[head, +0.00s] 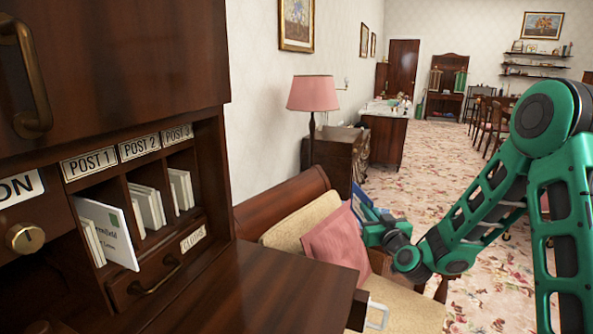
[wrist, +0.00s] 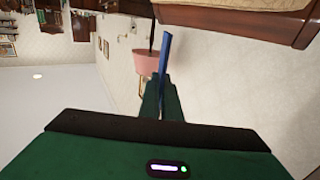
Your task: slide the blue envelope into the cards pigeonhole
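The blue envelope (head: 361,204) shows at the end of my arm in the head view, right of the dark wooden desk cabinet and in front of the sofa. In the wrist view the envelope (wrist: 165,58) is seen nearly edge-on, standing out from between the fingers. My gripper (wrist: 162,95) is shut on it, and nothing else touches the envelope there. My gripper (head: 372,232) is partly hidden by its own wrist in the head view. The cabinet's visible pigeonholes are labelled POST 1 (head: 89,163), POST 2 (head: 139,147) and POST 3 (head: 178,135). I see no label reading cards.
White envelopes stand in the post slots; one (head: 107,232) sticks out of POST 1. A labelled drawer (head: 160,273) sits below. The dark desk top (head: 255,285) is bare. A sofa with a pink cushion (head: 336,240) and a pink lamp (head: 311,93) stand beyond. Carpeted floor lies right.

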